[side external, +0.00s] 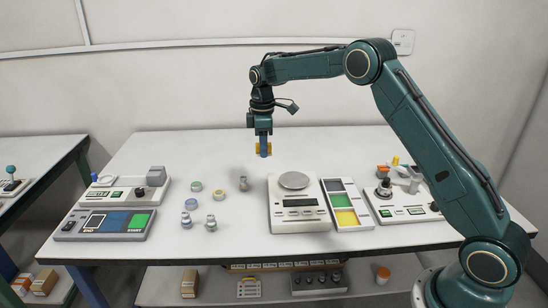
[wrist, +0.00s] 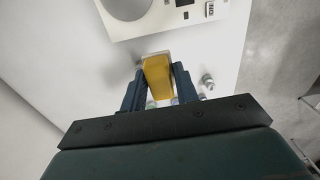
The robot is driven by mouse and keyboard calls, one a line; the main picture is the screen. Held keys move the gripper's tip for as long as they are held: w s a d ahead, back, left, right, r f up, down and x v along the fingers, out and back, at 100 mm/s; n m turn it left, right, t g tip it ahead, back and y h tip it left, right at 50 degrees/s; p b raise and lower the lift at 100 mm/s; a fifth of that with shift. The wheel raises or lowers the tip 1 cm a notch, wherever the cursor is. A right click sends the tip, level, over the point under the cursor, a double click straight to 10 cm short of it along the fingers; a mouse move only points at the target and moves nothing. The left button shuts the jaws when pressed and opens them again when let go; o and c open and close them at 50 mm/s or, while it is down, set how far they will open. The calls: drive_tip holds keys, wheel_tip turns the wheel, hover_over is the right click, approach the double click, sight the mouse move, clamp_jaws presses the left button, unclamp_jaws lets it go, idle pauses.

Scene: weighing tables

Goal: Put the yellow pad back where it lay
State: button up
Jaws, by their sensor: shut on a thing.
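My gripper (side external: 263,152) hangs pointing down, above the table and to the left of the scale in the side view. It is shut on the yellow pad (wrist: 157,76), which sits between the two dark fingers in the wrist view. The place where the pad lay cannot be told from these frames.
The scale (side external: 298,213) with a round pan stands right of middle. Beside it is a tray (side external: 346,188) with grey, green and yellow sections. Several small jars (side external: 219,195) stand left of the scale. A button panel (side external: 104,223) is at the left, another device (side external: 400,208) at the right.

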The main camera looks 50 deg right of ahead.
drive_tip(key=w+a+r, duration=0.2)
drive_tip(key=a, duration=0.6)
hover_over(244, 210)
wheel_tip(244, 210, down, 15)
drive_tip(key=shift+a+f, duration=0.1)
drive_tip(key=shift+f, duration=0.1)
drive_tip(key=shift+f, duration=2.1)
drive_tip(key=shift+f, duration=0.2)
drive_tip(key=o, duration=0.9)
drive_tip(key=shift+o, duration=0.2)
drive_tip(key=shift+r, duration=0.15)
